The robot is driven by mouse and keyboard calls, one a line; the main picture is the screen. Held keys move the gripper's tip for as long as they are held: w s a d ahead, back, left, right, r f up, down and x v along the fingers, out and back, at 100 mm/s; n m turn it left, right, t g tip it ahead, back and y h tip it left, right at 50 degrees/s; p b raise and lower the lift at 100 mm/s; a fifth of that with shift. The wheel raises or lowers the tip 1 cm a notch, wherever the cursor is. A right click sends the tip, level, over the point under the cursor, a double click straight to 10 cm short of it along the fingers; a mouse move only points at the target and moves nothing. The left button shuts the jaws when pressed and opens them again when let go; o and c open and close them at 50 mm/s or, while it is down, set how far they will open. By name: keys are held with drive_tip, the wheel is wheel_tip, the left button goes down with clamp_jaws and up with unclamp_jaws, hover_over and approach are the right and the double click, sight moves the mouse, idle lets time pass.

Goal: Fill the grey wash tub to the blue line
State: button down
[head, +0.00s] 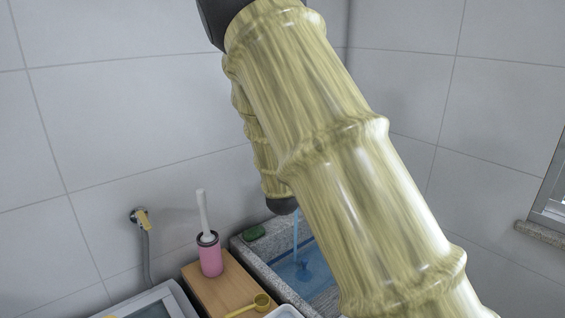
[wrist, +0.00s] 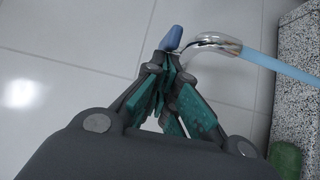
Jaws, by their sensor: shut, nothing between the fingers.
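The grey speckled wash tub (head: 248,262) stands in the lower middle of the head view, partly hidden by my arm. A blue stream of water (head: 296,236) falls into it, and blue water (head: 292,272) shows inside. A darker blue band runs along the inner wall; I cannot tell exactly how the water stands against it. In the wrist view, water (wrist: 280,67) runs from a chrome spout (wrist: 216,43) with a blue lever (wrist: 172,38). My gripper (wrist: 171,66) is shut and empty, its tips close by the lever; I cannot tell whether they touch.
A green sponge (head: 254,232) lies on the tub's rim. Left of the tub, a wooden board (head: 222,291) bears a pink brush holder (head: 210,260) and a yellow scoop (head: 250,306). A wall tap with a hose (head: 144,245) is farther left. Tiled walls close the corner.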

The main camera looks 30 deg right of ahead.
drive_tip(key=shift+s+a, duration=0.1)
drive_tip(key=v, duration=0.7)
idle(0.4)
drive_tip(key=shift+s, duration=0.1)
idle(6.7)
